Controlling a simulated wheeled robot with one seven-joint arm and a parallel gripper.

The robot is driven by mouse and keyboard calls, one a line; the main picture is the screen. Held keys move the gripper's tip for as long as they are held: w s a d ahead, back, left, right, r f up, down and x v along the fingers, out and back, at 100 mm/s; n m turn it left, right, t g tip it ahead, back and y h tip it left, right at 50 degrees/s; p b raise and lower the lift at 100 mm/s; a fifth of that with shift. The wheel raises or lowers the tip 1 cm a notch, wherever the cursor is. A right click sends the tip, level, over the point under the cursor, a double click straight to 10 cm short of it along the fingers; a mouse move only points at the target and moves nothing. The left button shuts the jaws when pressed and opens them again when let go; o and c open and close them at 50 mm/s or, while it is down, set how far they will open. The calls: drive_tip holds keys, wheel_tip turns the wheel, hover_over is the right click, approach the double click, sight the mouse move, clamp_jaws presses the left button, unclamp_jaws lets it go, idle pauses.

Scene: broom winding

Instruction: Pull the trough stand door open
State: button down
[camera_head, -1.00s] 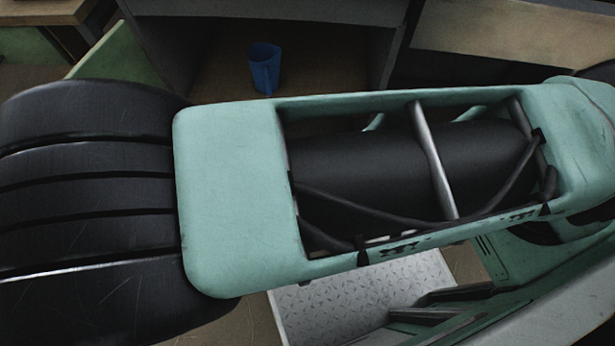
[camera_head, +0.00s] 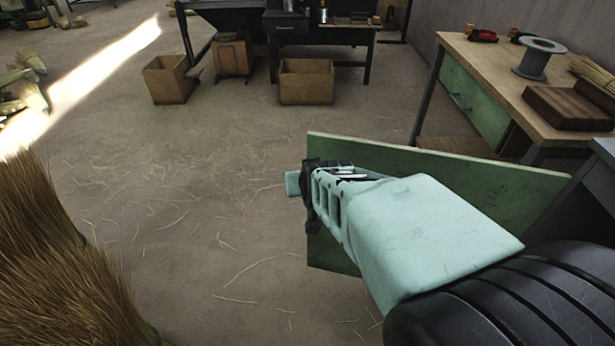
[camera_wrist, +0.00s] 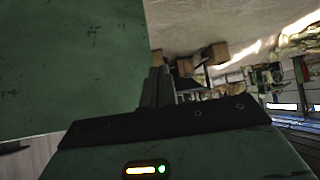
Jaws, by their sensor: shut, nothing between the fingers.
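The green door panel (camera_head: 440,180) stands swung out from the grey stand (camera_head: 602,185) at the right of the head view. My arm crosses in front of it and hides its middle. My gripper (camera_head: 292,184) is at the free, left edge of the door, its fingers pointing left past that edge. In the wrist view the door (camera_wrist: 70,60) fills the upper left, and my gripper (camera_wrist: 158,88) is shut and empty beside the door's right edge. I cannot tell whether the fingers touch it. No handle shows on the door.
A wooden workbench (camera_head: 475,70) with a green drawer (camera_head: 472,100), a spool (camera_head: 538,60) and boxes stands behind right. Cardboard boxes (camera_head: 306,82) sit by a dark table at the back. Straw bundles (camera_head: 70,270) stand front left. The floor between is open, with scattered straw.

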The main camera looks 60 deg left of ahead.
drive_tip(key=s+d+r+p, duration=0.4)
drive_tip(key=r+p, duration=0.2)
drive_tip(key=w+d+r+m+h+p, duration=0.1)
drive_tip(key=w+d+r+m+p, duration=0.1)
drive_tip(key=w+d+r, duration=0.55)
drive_tip(key=w+d+r+m+g+h+p, duration=0.15)
drive_tip(key=d+r, duration=0.35)
drive_tip(key=d, duration=0.6)
drive_tip(key=w+d+r+m+t+h+p, duration=0.1)
drive_tip(key=w+d+r+h+p, duration=0.15)
drive_tip(key=w+d+r, duration=0.4)
drive_tip(key=s+d+r+m+h+p, duration=0.1)
drive_tip(key=s+d+r, duration=0.2)
drive_tip(key=d, duration=0.8)
drive_tip(key=s+d+r+m+g+h+p, duration=0.1)
drive_tip(key=s+d+r+p, duration=0.1)
drive_tip(key=d, duration=0.9)
drive_tip(key=s+d+r+m+g+h+p, duration=0.1)
drive_tip(key=s+d, duration=0.4)
drive_tip(key=d, duration=0.6)
wheel_tip(320, 180, up, 3)
drive_tip(key=shift+f+h+p, duration=0.2)
drive_tip(key=shift+h+p, duration=0.2)
drive_tip(key=shift+p, duration=0.15)
drive_tip(key=shift+d, duration=0.1)
